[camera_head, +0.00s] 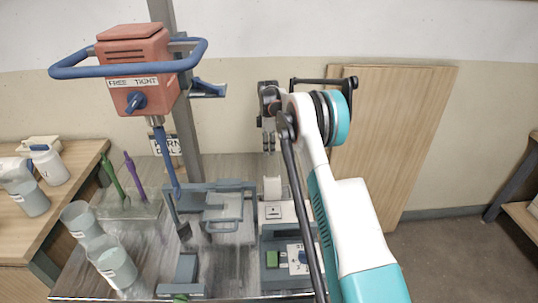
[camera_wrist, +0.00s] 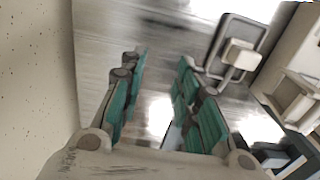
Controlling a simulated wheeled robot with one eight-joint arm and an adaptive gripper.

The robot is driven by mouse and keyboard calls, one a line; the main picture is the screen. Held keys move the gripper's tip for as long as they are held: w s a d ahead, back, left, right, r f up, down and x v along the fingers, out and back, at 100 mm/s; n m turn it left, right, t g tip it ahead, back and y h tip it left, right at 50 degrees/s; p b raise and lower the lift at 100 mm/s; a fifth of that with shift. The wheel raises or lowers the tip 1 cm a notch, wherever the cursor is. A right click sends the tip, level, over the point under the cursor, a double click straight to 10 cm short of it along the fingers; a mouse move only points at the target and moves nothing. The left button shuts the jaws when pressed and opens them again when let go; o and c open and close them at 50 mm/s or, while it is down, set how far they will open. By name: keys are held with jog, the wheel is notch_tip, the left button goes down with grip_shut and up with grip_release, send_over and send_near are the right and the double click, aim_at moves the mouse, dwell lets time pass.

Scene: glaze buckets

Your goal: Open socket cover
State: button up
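A white box (camera_head: 282,211) with a small dark-marked plate on its front sits at the back right of the metal bench. A small white upright piece (camera_head: 273,187) stands at its back; I cannot tell for sure whether this is the socket cover or how it is set. My gripper (camera_head: 268,145) hangs above and behind the box, apart from it, pointing down. In the wrist view my gripper (camera_wrist: 156,72) has its teal fingers spread with nothing between them. A pale boxy thing (camera_wrist: 297,97) at the right edge there is probably the same white box.
An orange mixer head (camera_head: 135,62) with a blue handle ring hangs from a post at left. A grey clamp frame (camera_head: 222,205) stands left of the box. A control box with a green button (camera_head: 272,259) is in front. Glaze buckets (camera_head: 113,264) stand at front left.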

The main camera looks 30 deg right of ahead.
notch_tip(320, 180, up, 7)
dwell(0.3)
dwell(0.4)
